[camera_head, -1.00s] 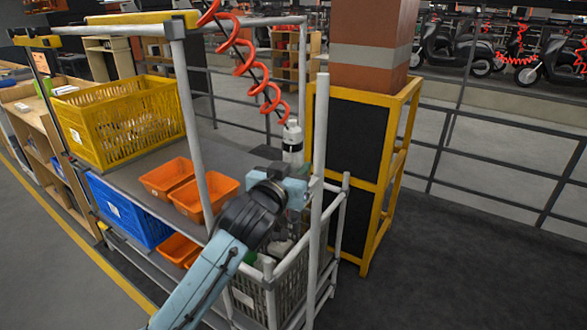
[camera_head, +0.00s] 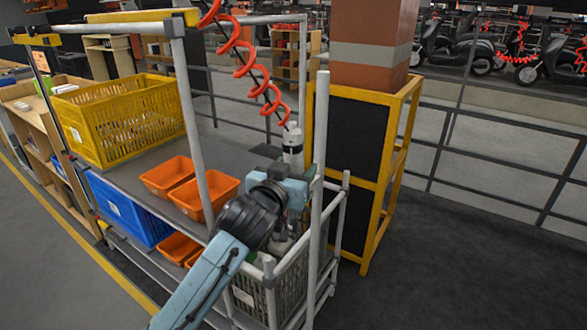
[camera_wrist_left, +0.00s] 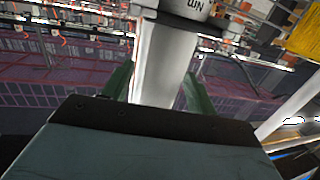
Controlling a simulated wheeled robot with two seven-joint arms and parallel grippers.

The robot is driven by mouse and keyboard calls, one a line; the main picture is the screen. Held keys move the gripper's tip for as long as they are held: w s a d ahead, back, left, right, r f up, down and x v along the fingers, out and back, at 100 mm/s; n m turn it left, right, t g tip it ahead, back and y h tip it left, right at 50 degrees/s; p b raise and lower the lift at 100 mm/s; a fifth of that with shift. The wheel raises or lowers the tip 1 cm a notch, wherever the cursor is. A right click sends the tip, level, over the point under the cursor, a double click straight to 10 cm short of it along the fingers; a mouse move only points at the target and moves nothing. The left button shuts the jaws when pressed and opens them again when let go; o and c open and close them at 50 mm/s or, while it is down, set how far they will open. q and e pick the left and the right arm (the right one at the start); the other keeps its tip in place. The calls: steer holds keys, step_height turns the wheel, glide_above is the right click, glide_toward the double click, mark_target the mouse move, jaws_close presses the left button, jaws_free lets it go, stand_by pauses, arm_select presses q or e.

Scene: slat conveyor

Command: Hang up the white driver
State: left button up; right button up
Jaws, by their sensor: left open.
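The white driver (camera_head: 293,143) is upright at the lower end of the red coiled cord, with a dark band around its body. My left gripper (camera_head: 291,186) is at its lower part and hides some of it in the head view. In the left wrist view, the driver's white body (camera_wrist_left: 165,58) stands between the two green fingers of my left gripper (camera_wrist_left: 157,88), which are open around it. Whether the fingers touch it I cannot tell. My right gripper is in neither view.
The red coiled cord (camera_head: 246,60) hangs above. A pale cart post (camera_head: 319,130) stands close right of my gripper, with a grey crate (camera_head: 257,300) below. Orange bins (camera_head: 205,197) and a yellow crate (camera_head: 118,122) lie left. A yellow-framed black stand (camera_head: 350,135) is behind.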

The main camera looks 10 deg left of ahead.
arm_select(q)
steer(key=s+a+b, duration=0.1)
steer(key=s+a, duration=0.1)
steer(key=s, duration=1.1)
steer(key=shift+r, duration=0.4)
steer(key=w+a+f+g+y+b, duration=0.1)
steer(key=w+f+g, duration=0.1)
steer(key=f, duration=0.9)
steer(key=w+f+g+b, duration=0.1)
steer(key=f+g+b, duration=0.1)
steer(key=f, duration=0.9)
steer(key=s+a+f+g+b, duration=0.1)
steer(key=s+a+f+g, duration=0.15)
steer(key=f, duration=0.95)
steer(key=s+a+f+g+b, duration=0.15)
steer(key=s+f, duration=0.25)
steer(key=f, duration=0.8)
steer(key=s+a+f+g+y+b, duration=0.1)
steer(key=s+a+f+g, duration=0.15)
steer(key=s+f, duration=1.1)
steer(key=s+a+f+g+y+b, duration=0.1)
steer(key=s+f+g, duration=0.3)
steer(key=s+f, duration=0.9)
steer(key=s+a+f+g, duration=0.1)
steer(key=s+f, duration=0.1)
steer(key=s, duration=1.1)
steer(key=shift+s+a+f+m+g+b, duration=0.15)
steer(key=shift+f+m+g+b, duration=0.15)
steer(key=shift+g+b, duration=0.05)
